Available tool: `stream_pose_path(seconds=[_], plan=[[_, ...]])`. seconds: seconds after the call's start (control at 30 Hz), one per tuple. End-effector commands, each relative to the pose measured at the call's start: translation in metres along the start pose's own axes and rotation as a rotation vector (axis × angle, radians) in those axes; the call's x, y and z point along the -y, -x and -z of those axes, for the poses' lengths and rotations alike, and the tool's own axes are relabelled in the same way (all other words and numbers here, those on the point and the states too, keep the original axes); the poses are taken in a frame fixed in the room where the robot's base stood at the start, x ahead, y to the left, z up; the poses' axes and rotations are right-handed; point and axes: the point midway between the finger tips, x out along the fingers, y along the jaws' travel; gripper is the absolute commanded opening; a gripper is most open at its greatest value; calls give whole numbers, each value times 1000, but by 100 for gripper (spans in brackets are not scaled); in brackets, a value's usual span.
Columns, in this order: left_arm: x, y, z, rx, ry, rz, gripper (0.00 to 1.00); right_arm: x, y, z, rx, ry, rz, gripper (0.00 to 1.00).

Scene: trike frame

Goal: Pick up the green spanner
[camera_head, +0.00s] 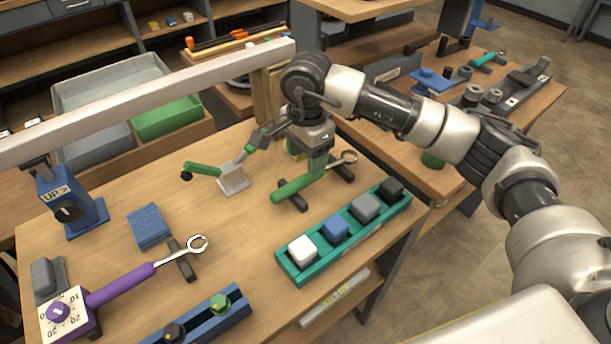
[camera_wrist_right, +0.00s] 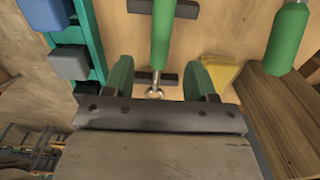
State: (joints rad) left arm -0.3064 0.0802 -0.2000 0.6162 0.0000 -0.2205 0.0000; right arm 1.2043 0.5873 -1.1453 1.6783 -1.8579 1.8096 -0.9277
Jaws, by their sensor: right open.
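The green spanner (camera_head: 292,188) has a thick green handle and a metal ring end. It lies across two dark rests on the wooden table. In the wrist view its handle (camera_wrist_right: 160,35) comes in from the top, with the ring end near the fingers. My right gripper (camera_head: 308,159) hangs over the spanner and hides its middle in the head view. In the wrist view the green fingers of my right gripper (camera_wrist_right: 158,82) are spread on both sides of the spanner's line, with no visible grip on it. My left gripper is out of view.
A teal tray (camera_head: 303,277) with several coloured blocks stands beside the spanner. A green-handled tool with a metal plate (camera_head: 233,181) is to its left. A purple-handled spanner (camera_head: 122,283) lies at lower left. A wooden post (camera_head: 268,98) stands behind my right gripper.

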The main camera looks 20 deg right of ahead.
Motion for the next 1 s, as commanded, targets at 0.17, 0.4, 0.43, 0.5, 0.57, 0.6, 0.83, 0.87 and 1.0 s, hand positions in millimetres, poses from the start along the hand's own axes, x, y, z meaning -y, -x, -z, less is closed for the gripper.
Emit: stream_pose_path(seconds=[0.17,0.4,0.43,0.5,0.57,0.6,0.83,0.87,1.0], plan=[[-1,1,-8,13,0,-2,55,0,-14,0,1,-1,-2,56],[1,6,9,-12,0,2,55,-2,-48,1,1,0,-3,56],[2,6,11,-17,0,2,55,-2,-52,0,2,0,-2,56],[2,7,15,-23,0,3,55,-2,-58,0,2,0,-2,56],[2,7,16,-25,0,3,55,-2,-61,0,1,0,-1,56],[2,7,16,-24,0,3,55,-2,-62,1,1,0,0,56],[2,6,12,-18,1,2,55,-2,-62,0,1,0,0,50],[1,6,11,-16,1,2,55,-2,-62,1,1,0,0,46],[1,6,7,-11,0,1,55,-2,-62,0,1,0,0,24]])
